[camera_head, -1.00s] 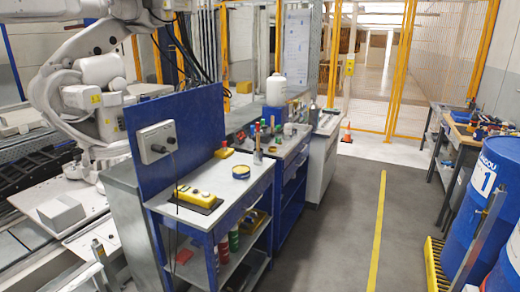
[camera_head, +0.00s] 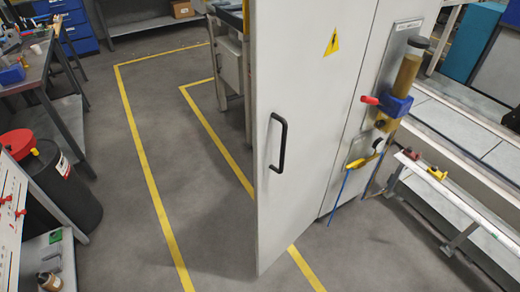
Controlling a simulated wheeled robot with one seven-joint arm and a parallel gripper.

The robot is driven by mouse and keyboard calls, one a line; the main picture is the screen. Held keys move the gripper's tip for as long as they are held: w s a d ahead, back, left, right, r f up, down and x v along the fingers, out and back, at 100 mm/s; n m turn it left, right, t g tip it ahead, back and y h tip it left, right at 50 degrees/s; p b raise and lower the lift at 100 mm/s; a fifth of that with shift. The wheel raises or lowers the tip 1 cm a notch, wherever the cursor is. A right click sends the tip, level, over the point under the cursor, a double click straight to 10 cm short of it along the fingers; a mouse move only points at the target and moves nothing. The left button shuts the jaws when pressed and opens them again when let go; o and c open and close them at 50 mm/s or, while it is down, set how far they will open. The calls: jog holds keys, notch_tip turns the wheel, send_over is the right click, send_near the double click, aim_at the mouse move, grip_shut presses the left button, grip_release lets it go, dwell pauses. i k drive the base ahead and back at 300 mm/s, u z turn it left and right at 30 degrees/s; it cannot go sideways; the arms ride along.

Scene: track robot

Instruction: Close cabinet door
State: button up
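A tall white cabinet (camera_head: 357,106) stands right of the middle in the head view. Its door (camera_head: 297,175) is swung open and juts out toward me, with its lower corner over the yellow floor line. The door carries a black bar handle (camera_head: 278,143) and a yellow warning triangle. The inside of the cabinet is hidden from this side. My gripper is not in view.
Grey floor (camera_head: 190,160) with yellow lines (camera_head: 146,165) lies clear left of the door. A workbench (camera_head: 45,75) and a black bin (camera_head: 60,185) stand at the left. A filter unit (camera_head: 398,85) hangs on the cabinet's side, beside a low rail frame (camera_head: 465,195) at the right.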

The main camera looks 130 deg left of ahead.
aim_at(307, 56)
jog(key=u, duration=3.75)
jog(key=i, duration=1)
jog(key=k, duration=1)
jog(key=u, duration=1.65)
jog(key=i, duration=0.8)
jog(key=z, duration=0.8)
